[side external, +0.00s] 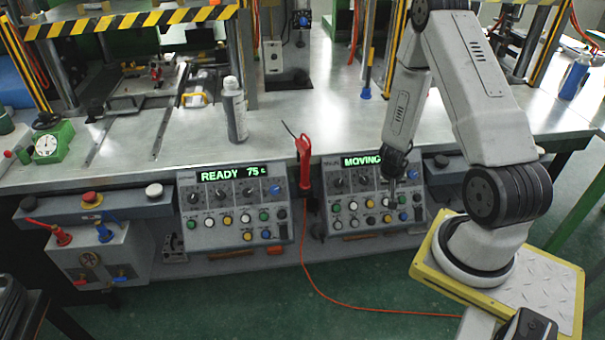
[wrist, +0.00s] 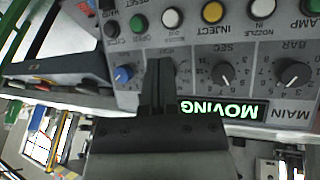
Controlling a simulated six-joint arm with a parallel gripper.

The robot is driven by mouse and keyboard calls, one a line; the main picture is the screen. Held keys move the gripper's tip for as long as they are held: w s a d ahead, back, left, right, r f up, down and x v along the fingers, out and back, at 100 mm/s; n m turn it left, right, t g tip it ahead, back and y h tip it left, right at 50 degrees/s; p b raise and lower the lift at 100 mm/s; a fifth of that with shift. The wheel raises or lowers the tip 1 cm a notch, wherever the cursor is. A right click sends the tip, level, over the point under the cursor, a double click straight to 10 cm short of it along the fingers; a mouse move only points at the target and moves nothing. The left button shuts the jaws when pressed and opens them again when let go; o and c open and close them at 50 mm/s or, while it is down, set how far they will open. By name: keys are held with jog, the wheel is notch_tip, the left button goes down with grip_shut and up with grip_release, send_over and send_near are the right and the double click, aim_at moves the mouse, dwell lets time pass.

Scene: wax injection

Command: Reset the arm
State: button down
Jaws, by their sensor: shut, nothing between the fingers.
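My gripper (side external: 391,198) is shut and empty, pointing down in front of the right control panel (side external: 345,218). In the wrist view my gripper (wrist: 160,64) has its fingers together over the panel face, between a blue knob (wrist: 123,74) and the SEC dial (wrist: 223,74). I cannot tell whether the fingertips touch the panel. The right panel's display (side external: 362,161) reads MOVING, and it shows upside down in the wrist view (wrist: 222,109). My gripper hides part of the panel's right side in the side view.
The left control panel (side external: 235,208) reads READY 75. A red tool (side external: 304,163) with an orange cable stands between the panels. A spray can (side external: 235,110) stands on the metal table (side external: 290,120). Yellow-black striped press frames rise behind. Open green floor (side external: 360,285) lies in front.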

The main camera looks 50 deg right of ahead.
jog(key=w+a+r+n+t+y, duration=0.1)
jog(key=w+a+r+n+t, duration=0.15)
jog(key=w+a+r, duration=0.35)
jog(key=w+a+r+n+t+y, duration=0.1)
jog(key=w+a+r+n+y, duration=0.15)
jog(key=w+a+r, duration=0.4)
jog(key=s+a+r+n, duration=0.3)
jog(key=s+a+r, duration=0.1)
jog(key=a, duration=0.4)
jog(key=s+a+r+n+g+y, duration=0.1)
jog(key=s+a+r+n, duration=0.2)
jog(key=a, duration=0.5)
jog(key=shift+s+r, duration=0.45)
jog(key=shift+s, duration=0.15)
